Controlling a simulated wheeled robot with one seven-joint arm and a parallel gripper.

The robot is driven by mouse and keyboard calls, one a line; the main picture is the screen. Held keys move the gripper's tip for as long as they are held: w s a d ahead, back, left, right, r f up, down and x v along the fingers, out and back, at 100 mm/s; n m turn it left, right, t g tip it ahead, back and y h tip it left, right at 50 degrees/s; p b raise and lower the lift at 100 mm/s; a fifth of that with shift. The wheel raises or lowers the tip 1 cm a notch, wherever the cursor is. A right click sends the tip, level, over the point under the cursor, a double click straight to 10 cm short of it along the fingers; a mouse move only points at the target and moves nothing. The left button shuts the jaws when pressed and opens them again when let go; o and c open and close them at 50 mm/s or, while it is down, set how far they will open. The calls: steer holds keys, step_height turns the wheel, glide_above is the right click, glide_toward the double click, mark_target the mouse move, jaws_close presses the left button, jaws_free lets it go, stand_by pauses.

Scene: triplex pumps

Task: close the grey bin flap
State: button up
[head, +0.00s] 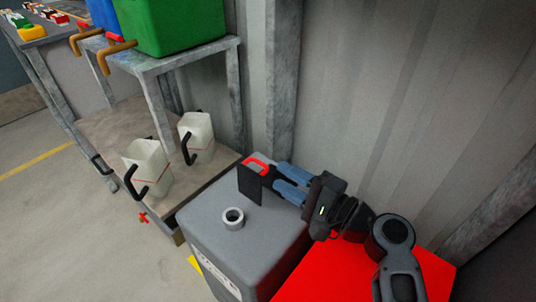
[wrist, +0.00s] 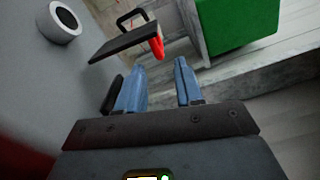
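The grey bin (head: 248,248) stands in front of the wall. Its dark flap (head: 250,186) stands upright on the bin top, beside a red rim (head: 257,161) partly hidden behind it. In the wrist view the flap (wrist: 123,42) is a thin dark plate ahead of my fingers, with a red piece (wrist: 157,46) at its right end. My gripper (head: 276,179) is over the back right of the bin top, to the right of the flap. Its blue fingers are apart with nothing clearly held between them. I cannot tell whether a finger touches the flap.
A grey ring (head: 233,217) sits on the bin top, left of the flap. Two pale jugs (head: 149,167) with black handles stand on a low shelf to the left. Green (head: 180,25) and blue (head: 104,15) bins are above. The wall is close behind.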

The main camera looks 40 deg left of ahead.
mark_target(268, 166)
steer(key=shift+w+a+b, duration=0.15)
steer(key=shift+a+b, duration=0.15)
steer(key=shift+a, duration=1.65)
steer(key=shift+w+a+b, duration=0.15)
steer(key=shift+a+b, duration=0.1)
steer(key=shift+a, duration=1.65)
jaws_close()
steer(key=shift+r, duration=0.1)
